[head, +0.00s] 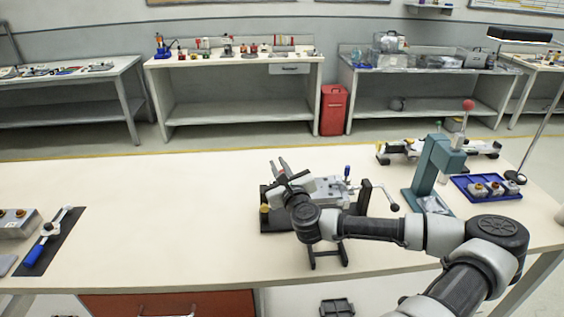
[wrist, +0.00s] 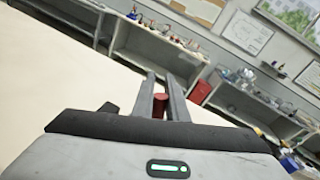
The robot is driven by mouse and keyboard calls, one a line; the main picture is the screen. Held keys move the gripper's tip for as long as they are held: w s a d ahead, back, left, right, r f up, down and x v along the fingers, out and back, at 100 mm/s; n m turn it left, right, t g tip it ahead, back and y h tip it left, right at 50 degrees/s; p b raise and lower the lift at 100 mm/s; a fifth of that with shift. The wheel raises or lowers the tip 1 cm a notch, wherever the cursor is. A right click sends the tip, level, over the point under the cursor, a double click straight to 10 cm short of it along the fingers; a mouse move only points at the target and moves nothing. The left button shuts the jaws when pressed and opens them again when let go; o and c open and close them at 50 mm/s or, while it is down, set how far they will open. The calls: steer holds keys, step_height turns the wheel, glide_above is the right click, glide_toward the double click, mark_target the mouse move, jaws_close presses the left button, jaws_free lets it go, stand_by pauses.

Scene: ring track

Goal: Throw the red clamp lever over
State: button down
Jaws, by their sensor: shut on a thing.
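The red clamp lever (wrist: 159,104) shows as a short red cylinder between the two fingers of my gripper (wrist: 163,92) in the wrist view. The fingers are shut on it. In the head view my gripper (head: 281,168) points up and left above the left end of a clamping fixture (head: 275,221) with a dark base. The red lever cannot be made out there; my gripper and wrist cover that part. A grey metal block (head: 328,189) sits in the fixture, beside an upright blue-handled lever (head: 347,172).
A teal press (head: 432,168) with a red knob stands right of the fixture. A blue tray (head: 486,195) of small parts lies farther right. A blue-handled tool (head: 45,236) lies on a dark mat at left. The bench between mat and fixture is clear.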

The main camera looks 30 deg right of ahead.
steer(key=shift+w+a+f+n+g+h+p, duration=0.15)
steer(key=shift+a+f+n+g+p, duration=0.2)
steer(key=shift+n, duration=0.8)
steer(key=shift+w+a+f+n+g+h+p, duration=0.15)
steer(key=shift+a+f+n+p, duration=0.3)
steer(key=shift+n, duration=0.65)
steer(key=shift+w+a+f+n+g+p, duration=0.2)
steer(key=shift+a+f+n+p, duration=0.25)
steer(key=shift+n, duration=0.7)
steer(key=shift+d+f, duration=0.1)
steer(key=shift+d, duration=0.05)
steer(key=c, duration=1.7)
jaws_free()
steer(key=shift+c, duration=0.2)
